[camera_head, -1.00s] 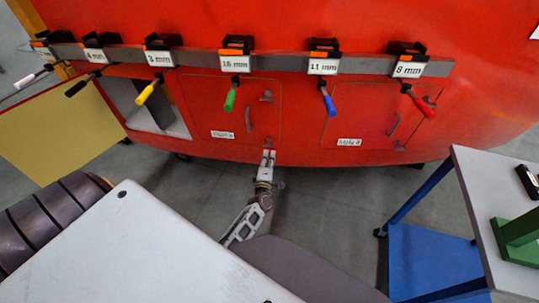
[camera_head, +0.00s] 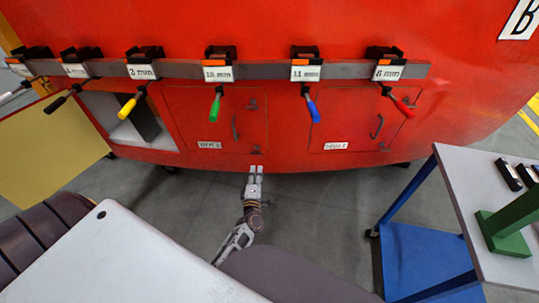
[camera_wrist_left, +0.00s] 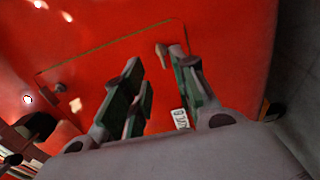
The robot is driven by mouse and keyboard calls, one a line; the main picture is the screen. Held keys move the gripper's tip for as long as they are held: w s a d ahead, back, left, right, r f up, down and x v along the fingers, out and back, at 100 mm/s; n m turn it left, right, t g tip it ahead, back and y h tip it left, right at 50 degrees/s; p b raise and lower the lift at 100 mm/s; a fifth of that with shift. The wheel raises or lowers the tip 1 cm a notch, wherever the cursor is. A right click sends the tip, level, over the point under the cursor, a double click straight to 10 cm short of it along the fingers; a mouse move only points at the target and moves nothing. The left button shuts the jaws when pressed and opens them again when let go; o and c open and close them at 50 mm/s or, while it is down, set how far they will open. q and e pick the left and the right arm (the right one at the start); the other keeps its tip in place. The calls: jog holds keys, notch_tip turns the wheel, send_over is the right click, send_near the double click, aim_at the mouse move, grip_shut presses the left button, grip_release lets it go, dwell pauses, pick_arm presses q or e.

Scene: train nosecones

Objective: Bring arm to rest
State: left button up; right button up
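My left gripper (camera_head: 255,172) is at the lower edge of the red nosecone (camera_head: 290,160), below the shut left door (camera_head: 190,105), with its fingers toward the nosecone. In the left wrist view its two green-padded fingers (camera_wrist_left: 160,98) stand apart with a gap between them, and nothing is held. The red door face and a small white label (camera_wrist_left: 181,119) show beyond them. I cannot tell how far the fingertips are from the nosecone. My right gripper is in neither view.
A grey rail (camera_head: 265,70) carries several tools with coloured handles. A compartment (camera_head: 130,120) at left is open, its yellow door (camera_head: 55,140) swung out. The right door (camera_head: 365,120) is shut. A blue-legged table (camera_head: 480,200) with a green object (camera_head: 505,235) stands right. Grey floor lies between.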

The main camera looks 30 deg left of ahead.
pick_arm(q)
jog(key=s+d+f+m+g+h, duration=0.1)
jog(key=s+d+f+m+h, duration=0.2)
jog(key=f, duration=0.5)
jog(key=s+d+f+m+g+h, duration=0.1)
jog(key=d+f+m+h, duration=0.15)
jog(key=f+m, duration=0.35)
jog(key=s+d+f+m+g+h+p, duration=0.1)
jog(key=s+d+f+m+g, duration=0.2)
jog(key=s+f, duration=0.5)
jog(key=s+f+m+g+h, duration=0.1)
jog(key=s+f+m+g, duration=0.2)
jog(key=s+f+m, duration=0.55)
jog(key=s+a+f+m+g, duration=0.2)
jog(key=s+f, duration=0.4)
jog(key=s, duration=0.6)
jog(key=s+a+f+m+g, duration=0.2)
jog(key=s+a+f+g, duration=0.3)
jog(key=s, duration=0.7)
notch_tip(320, 180, down, 2)
jog(key=shift+s+f+m+y+p, duration=0.2)
jog(key=shift+s+m+y+p, duration=0.15)
jog(key=shift+y, duration=0.1)
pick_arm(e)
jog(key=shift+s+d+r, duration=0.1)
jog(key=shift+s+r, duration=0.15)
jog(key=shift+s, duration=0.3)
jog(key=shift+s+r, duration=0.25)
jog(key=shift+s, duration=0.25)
